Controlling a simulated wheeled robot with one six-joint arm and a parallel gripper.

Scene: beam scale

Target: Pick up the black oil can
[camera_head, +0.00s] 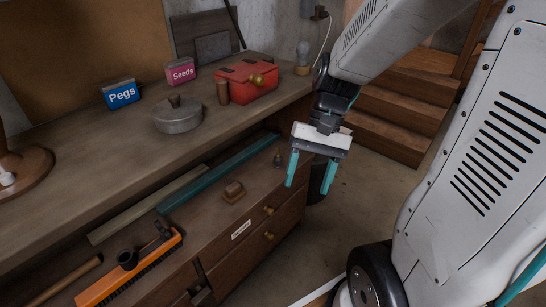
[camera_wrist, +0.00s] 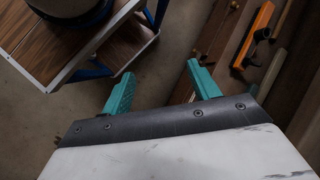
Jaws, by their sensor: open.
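A small dark can with a narrow pointed top (camera_head: 277,161) stands upright on the lower shelf of the bench in the head view. It looks like the oil can, but it is too small to be sure. My gripper (camera_head: 309,188) is open and empty, with its teal fingers pointing down. In the picture it hangs just right of the can, apart from it, by the front of the bench. In the wrist view the open fingers (camera_wrist: 160,70) have bare floor between them. I cannot make out the can in that view.
A wooden cart (camera_wrist: 105,55) stands left in the wrist view.

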